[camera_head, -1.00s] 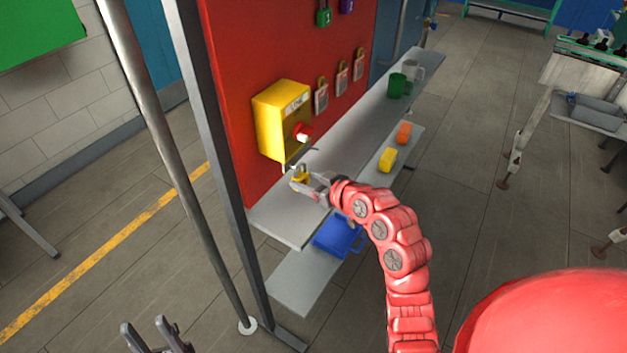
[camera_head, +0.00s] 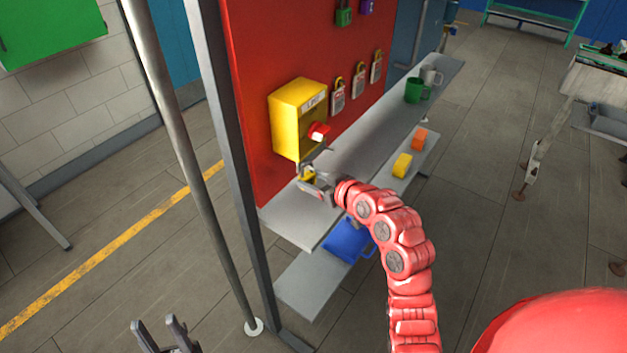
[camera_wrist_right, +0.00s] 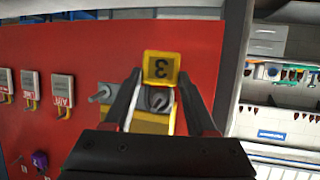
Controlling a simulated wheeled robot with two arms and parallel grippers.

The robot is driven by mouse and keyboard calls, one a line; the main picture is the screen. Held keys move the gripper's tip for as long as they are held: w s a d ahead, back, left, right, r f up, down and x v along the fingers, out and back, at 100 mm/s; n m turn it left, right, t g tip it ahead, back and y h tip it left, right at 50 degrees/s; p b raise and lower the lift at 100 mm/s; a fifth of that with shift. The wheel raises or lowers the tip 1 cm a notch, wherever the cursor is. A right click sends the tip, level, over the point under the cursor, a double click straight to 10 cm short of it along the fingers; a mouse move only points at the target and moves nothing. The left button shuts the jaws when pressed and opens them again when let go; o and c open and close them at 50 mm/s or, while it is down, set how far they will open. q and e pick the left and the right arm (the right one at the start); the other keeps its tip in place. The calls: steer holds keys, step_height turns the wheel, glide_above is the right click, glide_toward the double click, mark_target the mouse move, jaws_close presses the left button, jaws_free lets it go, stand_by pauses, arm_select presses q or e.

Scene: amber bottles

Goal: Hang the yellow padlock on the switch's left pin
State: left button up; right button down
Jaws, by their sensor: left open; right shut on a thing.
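The yellow padlock (camera_head: 308,175) is held in my right gripper (camera_head: 312,182), just below the lower front of the yellow switch box (camera_head: 287,125). In the right wrist view the padlock (camera_wrist_right: 161,66) shows an upside-down 3 and sits between the fingertips of my right gripper (camera_wrist_right: 160,80). Whether the shackle is around a pin I cannot tell. My left gripper (camera_head: 160,328) is open and empty at the bottom left.
The red board (camera_head: 250,60) carries several hanging padlocks, including a green one (camera_head: 343,14). A grey shelf (camera_head: 350,150) runs below, with a green mug (camera_head: 413,90). Yellow (camera_head: 402,165) and orange (camera_head: 420,138) blocks and a blue container (camera_head: 347,240) are lower. A metal pole (camera_head: 190,170) stands left.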

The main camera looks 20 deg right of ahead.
steer(key=shift+c, duration=0.6)
jaws_free()
steer(key=shift+s+d, duration=0.15)
steer(key=shift+s, duration=0.05)
steer(key=p+v, duration=0.6)
steer(key=v, duration=1.1)
steer(key=shift+r+p, duration=0.2)
steer(key=shift+p, duration=0.1)
steer(key=shift+w, duration=0.1)
